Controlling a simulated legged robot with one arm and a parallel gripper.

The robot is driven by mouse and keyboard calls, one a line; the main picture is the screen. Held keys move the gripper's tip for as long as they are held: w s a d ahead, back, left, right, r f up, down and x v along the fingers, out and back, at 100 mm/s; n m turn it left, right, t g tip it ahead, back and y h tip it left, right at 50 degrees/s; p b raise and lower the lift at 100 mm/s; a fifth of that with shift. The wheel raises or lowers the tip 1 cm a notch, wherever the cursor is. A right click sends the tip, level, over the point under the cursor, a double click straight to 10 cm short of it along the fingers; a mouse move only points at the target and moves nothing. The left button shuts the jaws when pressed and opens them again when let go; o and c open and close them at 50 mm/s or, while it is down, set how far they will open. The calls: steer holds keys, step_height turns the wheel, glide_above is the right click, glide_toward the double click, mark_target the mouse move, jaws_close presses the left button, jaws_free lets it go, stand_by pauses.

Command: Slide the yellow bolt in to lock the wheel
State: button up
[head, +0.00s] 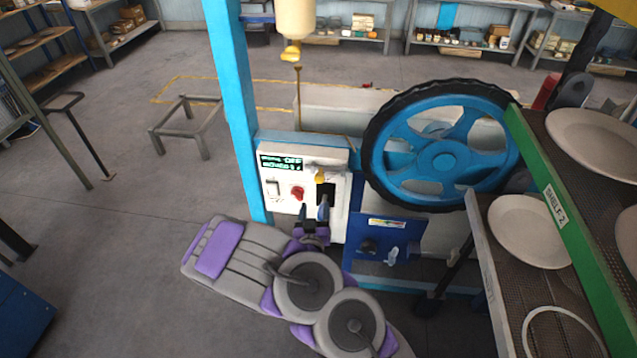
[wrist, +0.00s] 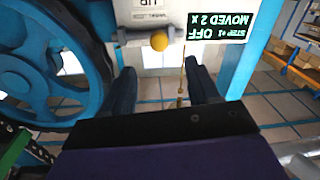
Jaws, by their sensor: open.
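The yellow bolt knob (head: 320,178) sits near the top right of the white control panel (head: 284,213), beside the wheel. In the wrist view the yellow knob (wrist: 159,41) is on a grey horizontal bar (wrist: 134,37). The blue spoked wheel (head: 445,161) with a black rim is right of the panel in the head view; part of it (wrist: 50,60) shows at left in the wrist view. My gripper (head: 315,206) is open and empty just in front of the panel, below the knob. In the wrist view the knob lies beyond the gap between the fingertips (wrist: 161,72).
A red knob (head: 297,192) and a display (head: 281,162) are on the panel. A blue box (head: 378,262) with a black knob is below the wheel. Racks with white plates (head: 527,232) stand at right. A blue post (head: 236,100) rises left of the panel.

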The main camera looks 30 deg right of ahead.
mark_target(319, 183)
steer(key=b+x, duration=0.4)
steer(key=b, duration=0.5)
steer(key=shift+w+d+f, duration=0.1)
steer(key=shift+d+f, duration=0.05)
steer(key=shift+d, duration=0.2)
steer(key=shift+w+b, duration=0.2)
steer(key=shift+b, duration=0.95)
steer(key=x, duration=0.4)
steer(key=b+x, duration=0.1)
steer(key=x, duration=0.3)
steer(key=shift+w+d+r, duration=0.15)
steer(key=shift+w+r, duration=0.1)
steer(key=shift+w, duration=0.1)
jaws_close()
